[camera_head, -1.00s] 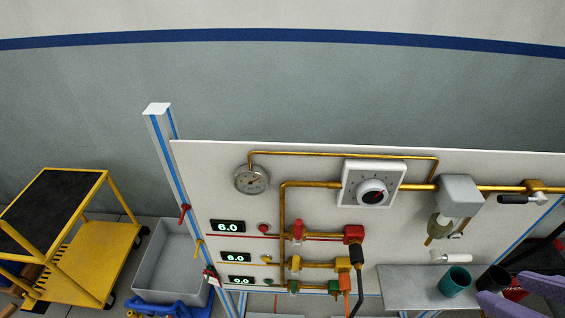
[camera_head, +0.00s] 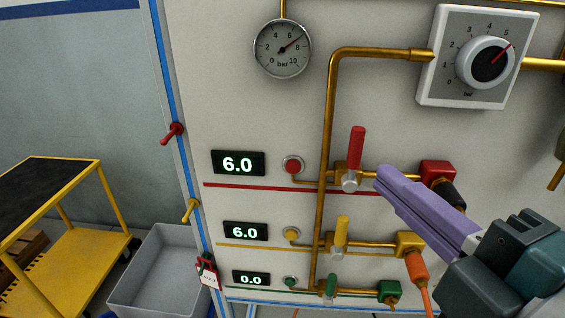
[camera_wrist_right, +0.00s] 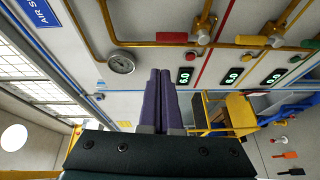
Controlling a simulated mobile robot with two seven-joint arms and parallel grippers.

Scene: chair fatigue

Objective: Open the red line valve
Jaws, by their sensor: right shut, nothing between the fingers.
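The red line valve has a red lever (camera_head: 356,147) that stands upright, across its horizontal brass pipe, above a silver hub. The lever also shows in the right wrist view (camera_wrist_right: 171,36). A red button (camera_head: 293,165) and a display reading 6.0 (camera_head: 238,163) sit to its left, over a red stripe. My right gripper (camera_head: 387,178), with purple fingers, is shut and empty just right of and below the lever in the picture. I cannot tell its gap to the panel. Its fingers also show in the right wrist view (camera_wrist_right: 160,75). My left gripper is not in view.
A yellow lever (camera_head: 341,238) and a green lever (camera_head: 331,284) sit below. A gauge (camera_head: 282,49) and a regulator dial (camera_head: 486,62) are above. A red fitting (camera_head: 437,172) with a black hose is partly behind my right fingers. A grey bin (camera_head: 160,270) and yellow cart (camera_head: 85,240) stand left.

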